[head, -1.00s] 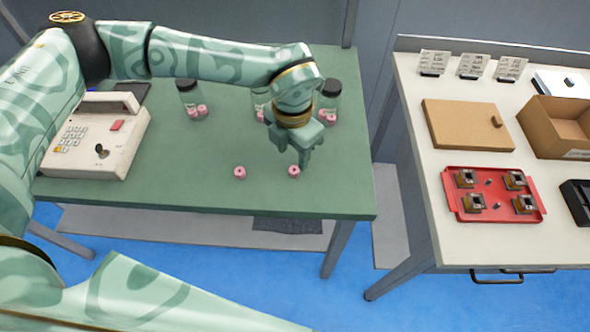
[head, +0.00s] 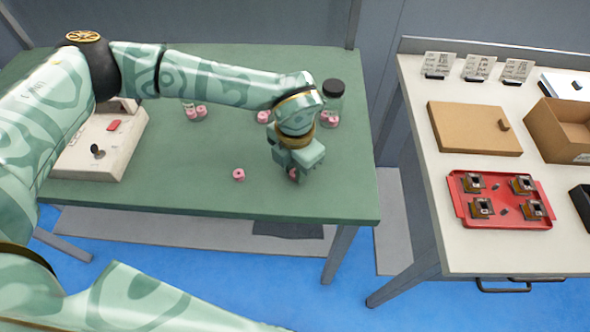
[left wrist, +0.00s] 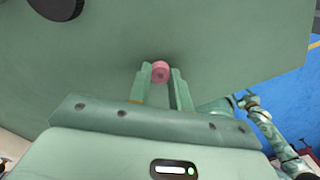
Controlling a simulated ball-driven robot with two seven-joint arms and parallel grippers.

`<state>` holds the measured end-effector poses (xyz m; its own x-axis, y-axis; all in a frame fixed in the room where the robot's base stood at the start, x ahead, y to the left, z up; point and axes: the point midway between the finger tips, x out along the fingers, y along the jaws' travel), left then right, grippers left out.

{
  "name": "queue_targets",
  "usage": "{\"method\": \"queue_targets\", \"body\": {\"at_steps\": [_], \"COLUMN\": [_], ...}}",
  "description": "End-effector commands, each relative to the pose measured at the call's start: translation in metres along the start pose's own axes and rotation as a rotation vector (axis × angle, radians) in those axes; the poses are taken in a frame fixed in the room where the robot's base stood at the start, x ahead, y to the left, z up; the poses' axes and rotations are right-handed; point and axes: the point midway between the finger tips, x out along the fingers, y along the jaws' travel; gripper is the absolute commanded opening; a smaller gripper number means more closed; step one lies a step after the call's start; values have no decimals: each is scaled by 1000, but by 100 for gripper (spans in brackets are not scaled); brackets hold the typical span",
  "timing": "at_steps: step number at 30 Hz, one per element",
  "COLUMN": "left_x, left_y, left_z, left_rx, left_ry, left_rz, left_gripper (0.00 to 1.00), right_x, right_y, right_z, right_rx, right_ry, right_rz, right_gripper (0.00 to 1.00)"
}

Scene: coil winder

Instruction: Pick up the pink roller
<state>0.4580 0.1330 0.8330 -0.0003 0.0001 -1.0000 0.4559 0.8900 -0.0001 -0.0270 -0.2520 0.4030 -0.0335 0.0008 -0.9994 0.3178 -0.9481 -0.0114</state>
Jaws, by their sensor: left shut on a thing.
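My left gripper (head: 292,172) is low over the green table near its front right part. Its fingers are shut on a pink roller (head: 293,174), which is mostly hidden by the gripper in the head view. In the left wrist view the pink roller (left wrist: 160,72) shows between the two fingertips of my left gripper (left wrist: 161,82). I cannot tell whether it still touches the table. A second pink roller (head: 239,174) lies on the table to the left of the gripper. My right gripper is not in view.
Jars with pink rollers stand at the back of the green table (head: 200,190), one black-lidded jar (head: 332,103) behind my gripper. A beige keypad device (head: 100,148) is at left. Across a gap, a white table holds a red tray (head: 500,222), a brown board (head: 473,128) and a box.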

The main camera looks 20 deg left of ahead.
Motion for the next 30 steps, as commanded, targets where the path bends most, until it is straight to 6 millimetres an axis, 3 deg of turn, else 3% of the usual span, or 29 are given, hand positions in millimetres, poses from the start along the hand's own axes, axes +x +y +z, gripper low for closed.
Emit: {"method": "queue_targets", "body": {"at_steps": [5, 11, 18, 24, 30], "left_x": [-8, -41, -101, -118, -128], "left_y": [0, -1, -13, -26, -33], "left_z": [0, -2, -51, -103, -130], "left_rx": [0, 1, 2, 1, 1], "left_ry": [-2, -5, -7, 0, 0], "left_rz": [1, 1, 2, -1, -1], "left_gripper": [0, 0, 0, 0, 0], "right_x": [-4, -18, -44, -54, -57], "right_y": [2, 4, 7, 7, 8], "right_z": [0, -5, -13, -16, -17], "right_rx": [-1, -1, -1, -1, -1], "right_ry": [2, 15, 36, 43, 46], "right_rz": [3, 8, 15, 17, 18], "right_gripper": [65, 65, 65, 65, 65]}}
